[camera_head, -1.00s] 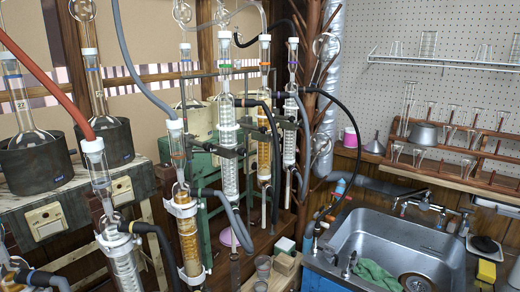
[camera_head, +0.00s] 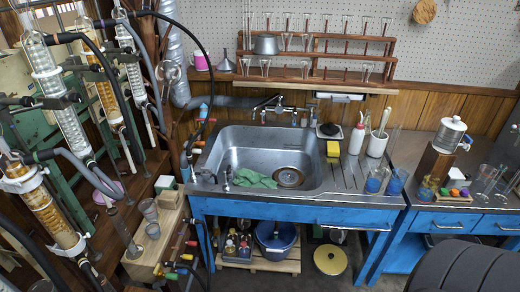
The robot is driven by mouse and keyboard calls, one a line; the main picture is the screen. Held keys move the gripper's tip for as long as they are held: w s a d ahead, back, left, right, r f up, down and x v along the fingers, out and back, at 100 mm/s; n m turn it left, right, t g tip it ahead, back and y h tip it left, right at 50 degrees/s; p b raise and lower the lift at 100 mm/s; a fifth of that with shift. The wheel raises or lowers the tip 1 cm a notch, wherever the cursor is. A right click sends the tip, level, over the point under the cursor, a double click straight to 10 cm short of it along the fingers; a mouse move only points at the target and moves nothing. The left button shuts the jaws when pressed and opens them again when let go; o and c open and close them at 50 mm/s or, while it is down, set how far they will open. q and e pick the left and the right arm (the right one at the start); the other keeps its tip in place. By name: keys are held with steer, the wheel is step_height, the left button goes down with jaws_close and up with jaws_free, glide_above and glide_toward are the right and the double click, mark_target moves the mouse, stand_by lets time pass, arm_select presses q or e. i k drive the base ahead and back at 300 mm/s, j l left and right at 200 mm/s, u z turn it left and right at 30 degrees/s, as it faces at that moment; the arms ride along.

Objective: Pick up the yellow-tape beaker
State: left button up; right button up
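I cannot make out yellow tape for certain on any beaker. Two glass beakers with blue in them or on them, a left one (camera_head: 375,181) and a right one (camera_head: 396,182), stand on the counter right of the sink. A small glass vessel with yellowish and blue tones (camera_head: 426,188) stands further right, by a brown block. More glassware (camera_head: 487,180) stands near the right edge, with details too small to read. Neither of my grippers is in view.
A steel sink (camera_head: 262,160) with a green cloth (camera_head: 254,179) is in the middle. A white bottle (camera_head: 357,138) and a white utensil pot (camera_head: 377,143) stand behind the beakers. Glass columns (camera_head: 58,95) crowd the left. A dark rounded shape (camera_head: 470,268) fills the lower right corner.

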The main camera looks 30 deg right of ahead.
mark_target(376, 174)
steer(key=z, duration=1.95)
